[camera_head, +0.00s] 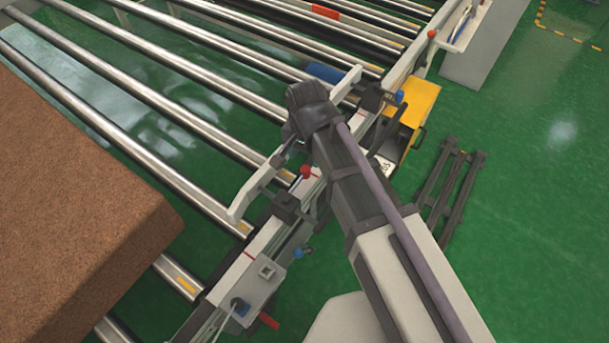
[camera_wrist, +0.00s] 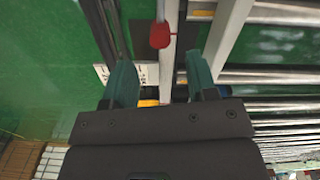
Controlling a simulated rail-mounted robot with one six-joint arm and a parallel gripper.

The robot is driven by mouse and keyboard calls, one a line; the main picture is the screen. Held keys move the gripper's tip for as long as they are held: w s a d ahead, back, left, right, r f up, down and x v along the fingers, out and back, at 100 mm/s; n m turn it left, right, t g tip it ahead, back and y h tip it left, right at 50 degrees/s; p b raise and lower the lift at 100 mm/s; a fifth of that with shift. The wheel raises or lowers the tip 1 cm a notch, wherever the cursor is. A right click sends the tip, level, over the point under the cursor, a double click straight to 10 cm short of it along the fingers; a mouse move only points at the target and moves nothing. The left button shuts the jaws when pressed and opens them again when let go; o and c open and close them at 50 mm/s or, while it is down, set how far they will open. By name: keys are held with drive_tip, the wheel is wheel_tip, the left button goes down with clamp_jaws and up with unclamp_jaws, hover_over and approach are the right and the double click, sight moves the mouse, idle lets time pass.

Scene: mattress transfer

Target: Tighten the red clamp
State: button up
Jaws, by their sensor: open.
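The red clamp shows as a small red knob (camera_head: 305,172) on the conveyor's side rail in the head view, to the lower left of my wrist. In the wrist view a red knob (camera_wrist: 160,37) appears at the top middle, on a pale rail. My gripper (camera_wrist: 161,72) has two teal fingers spread apart, with nothing held between them. The knob lies just beyond the fingertips, roughly centred between them and apart from both. In the head view my arm reaches over the rail, and its dark wrist hides the fingers.
Metal rollers (camera_head: 130,95) fill the left, over a green floor. A large brown block (camera_head: 70,200) lies on them at the lower left. A yellow box (camera_head: 418,100) stands right of the rail. Another red handle (camera_head: 268,320) sits low on the rail. Open floor lies at right.

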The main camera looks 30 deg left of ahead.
sight(306, 168)
wheel_tip(306, 168, down, 7)
drive_tip(key=b, duration=0.5)
drive_tip(key=shift+r, duration=0.15)
clamp_jaws()
